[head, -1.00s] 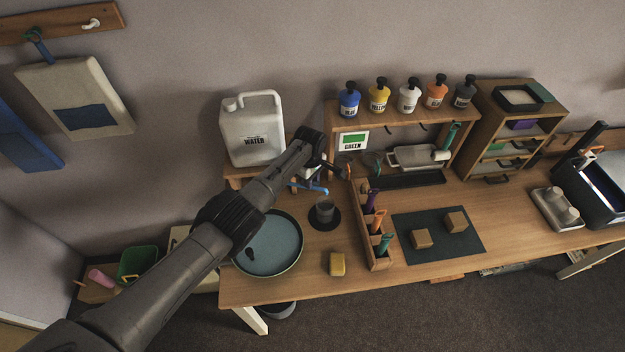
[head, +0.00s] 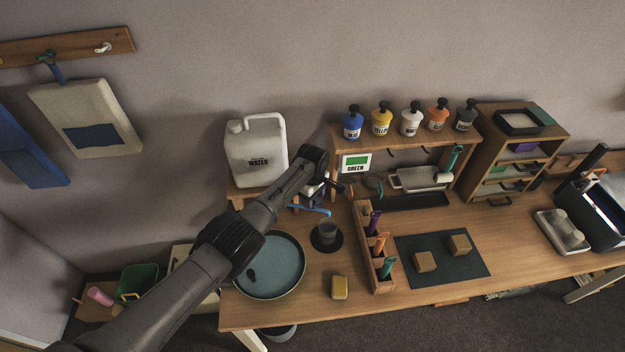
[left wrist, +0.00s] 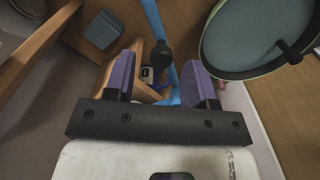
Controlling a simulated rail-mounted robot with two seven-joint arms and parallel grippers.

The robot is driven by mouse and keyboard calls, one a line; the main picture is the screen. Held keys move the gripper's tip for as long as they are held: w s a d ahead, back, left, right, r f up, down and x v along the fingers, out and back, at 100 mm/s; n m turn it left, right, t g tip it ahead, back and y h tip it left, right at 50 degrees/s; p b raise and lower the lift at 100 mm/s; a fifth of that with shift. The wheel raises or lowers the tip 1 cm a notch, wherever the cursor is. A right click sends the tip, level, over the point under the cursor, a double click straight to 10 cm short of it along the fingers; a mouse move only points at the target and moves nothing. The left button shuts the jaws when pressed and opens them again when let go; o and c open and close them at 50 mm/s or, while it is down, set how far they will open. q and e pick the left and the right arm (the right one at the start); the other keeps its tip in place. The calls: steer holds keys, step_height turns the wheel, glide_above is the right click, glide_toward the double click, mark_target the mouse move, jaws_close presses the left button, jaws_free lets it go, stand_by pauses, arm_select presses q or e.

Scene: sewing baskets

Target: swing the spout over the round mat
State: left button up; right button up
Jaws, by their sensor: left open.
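The blue spout (head: 314,210) sticks out below the white water jug (head: 257,155), its tip behind the cup in the head view. The round mat (head: 317,246) is a dark disc on the table with a grey cup (head: 327,232) on it. My left gripper (head: 330,186) is near the spout, partly hidden by my arm. In the left wrist view my left gripper (left wrist: 160,78) is open. Its purple fingers stand either side of the blue spout (left wrist: 153,18); contact cannot be told. My right gripper is not in view.
A wooden tool rack (head: 376,270) stands to the right. Paint bottles (head: 381,120) line the shelf behind.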

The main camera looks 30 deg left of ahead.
arm_select(q)
step_height(320, 180, up, 12)
stand_by(0.5)
stand_by(0.4)
